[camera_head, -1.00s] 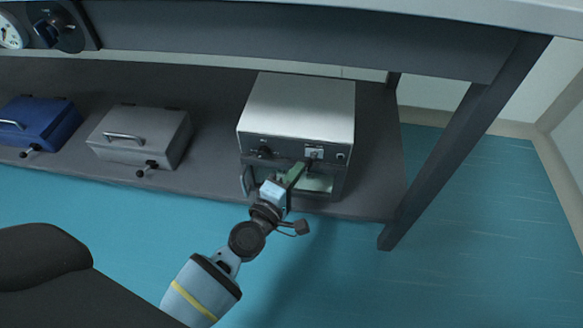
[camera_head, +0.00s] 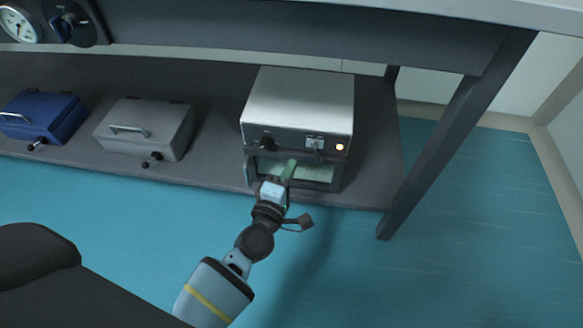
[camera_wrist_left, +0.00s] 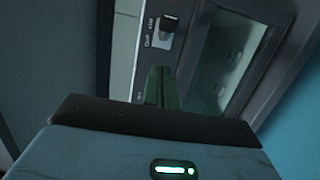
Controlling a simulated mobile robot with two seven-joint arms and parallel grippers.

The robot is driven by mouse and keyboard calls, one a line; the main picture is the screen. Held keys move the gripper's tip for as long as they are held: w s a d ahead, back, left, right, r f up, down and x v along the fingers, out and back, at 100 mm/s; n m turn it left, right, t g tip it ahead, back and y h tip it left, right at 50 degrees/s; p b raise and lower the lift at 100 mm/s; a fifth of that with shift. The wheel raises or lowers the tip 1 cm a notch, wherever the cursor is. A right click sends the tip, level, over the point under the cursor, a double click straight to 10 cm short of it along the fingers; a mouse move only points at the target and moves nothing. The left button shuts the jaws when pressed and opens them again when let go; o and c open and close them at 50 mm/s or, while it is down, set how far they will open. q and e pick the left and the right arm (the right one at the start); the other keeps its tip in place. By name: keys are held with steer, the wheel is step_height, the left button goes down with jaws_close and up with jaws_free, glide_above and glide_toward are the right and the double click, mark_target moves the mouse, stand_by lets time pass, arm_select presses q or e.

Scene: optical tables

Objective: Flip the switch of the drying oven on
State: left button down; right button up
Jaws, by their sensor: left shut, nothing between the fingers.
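In the left wrist view the switch (camera_wrist_left: 167,27) shows close beyond the shut fingers (camera_wrist_left: 161,88). The right gripper is not in view.
A grey case (camera_head: 146,129) and a blue case (camera_head: 41,117) stand on the shelf (camera_head: 215,120) to the left. A dark table leg (camera_head: 440,145) rises right of the oven. The blue floor in front is clear.

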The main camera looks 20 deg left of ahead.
arm_select(q)
steer(key=s+d+p, duration=0.1)
steer(key=s+d, duration=0.3)
steer(key=s, duration=0.5)
steer(key=shift+d+p, duration=0.25)
steer(key=shift+p, duration=0.05)
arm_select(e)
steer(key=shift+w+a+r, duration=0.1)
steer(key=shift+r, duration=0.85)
